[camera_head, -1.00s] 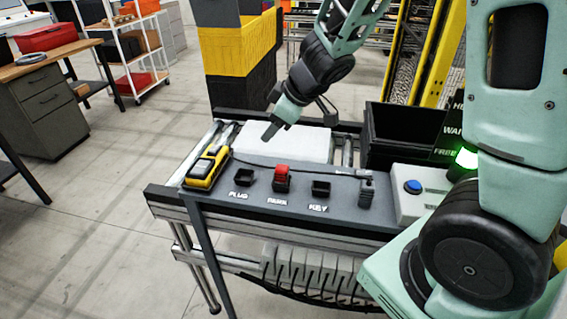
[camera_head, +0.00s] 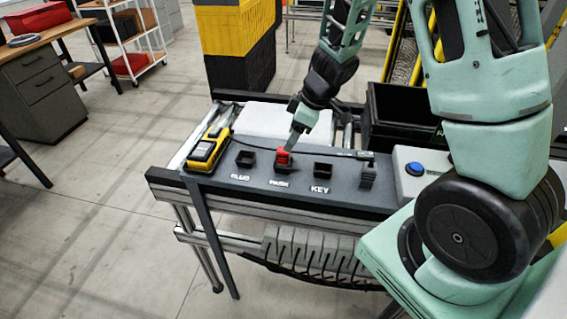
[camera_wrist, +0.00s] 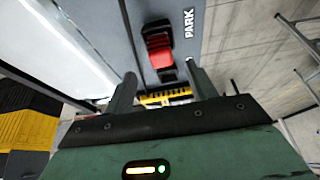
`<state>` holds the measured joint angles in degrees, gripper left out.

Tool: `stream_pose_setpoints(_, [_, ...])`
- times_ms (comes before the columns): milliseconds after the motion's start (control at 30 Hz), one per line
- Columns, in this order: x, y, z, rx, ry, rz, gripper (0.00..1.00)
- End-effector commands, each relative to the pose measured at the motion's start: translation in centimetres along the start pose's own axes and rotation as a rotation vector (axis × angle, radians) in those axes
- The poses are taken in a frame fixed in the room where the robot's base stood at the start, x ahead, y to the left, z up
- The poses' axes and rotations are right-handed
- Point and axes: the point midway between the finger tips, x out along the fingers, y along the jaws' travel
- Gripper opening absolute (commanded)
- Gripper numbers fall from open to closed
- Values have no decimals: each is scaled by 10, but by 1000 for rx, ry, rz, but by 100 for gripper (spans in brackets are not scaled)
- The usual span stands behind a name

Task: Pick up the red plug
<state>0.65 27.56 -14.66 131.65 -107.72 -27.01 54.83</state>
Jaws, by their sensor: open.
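The red plug (camera_head: 283,156) sits in the black PARK socket, the middle one on the grey panel (camera_head: 262,189). In the wrist view the red plug (camera_wrist: 160,54) lies ahead of my gripper (camera_wrist: 160,84), roughly between the lines of its two fingers. My gripper (camera_head: 292,140) is just above and behind the plug in the head view. Its fingers are apart and hold nothing. I cannot tell whether a finger touches the plug.
Empty black sockets marked PLUG (camera_head: 245,159) and KEY (camera_head: 323,169) flank the plug. A yellow handheld device (camera_head: 207,149) lies at the panel's left end. A blue button (camera_head: 414,169) and a black bin (camera_head: 390,125) are at right. A white slab (camera_head: 262,121) lies behind.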

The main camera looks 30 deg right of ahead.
Motion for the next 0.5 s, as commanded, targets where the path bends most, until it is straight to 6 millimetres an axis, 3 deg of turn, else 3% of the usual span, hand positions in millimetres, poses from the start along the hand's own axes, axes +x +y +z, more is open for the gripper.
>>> stream_pose_setpoints(267, [23, 0, 0, 1, 0, 0, 56])
stream_pose_setpoints(500, [59, -2, 2, 0, -1, 0, 56])
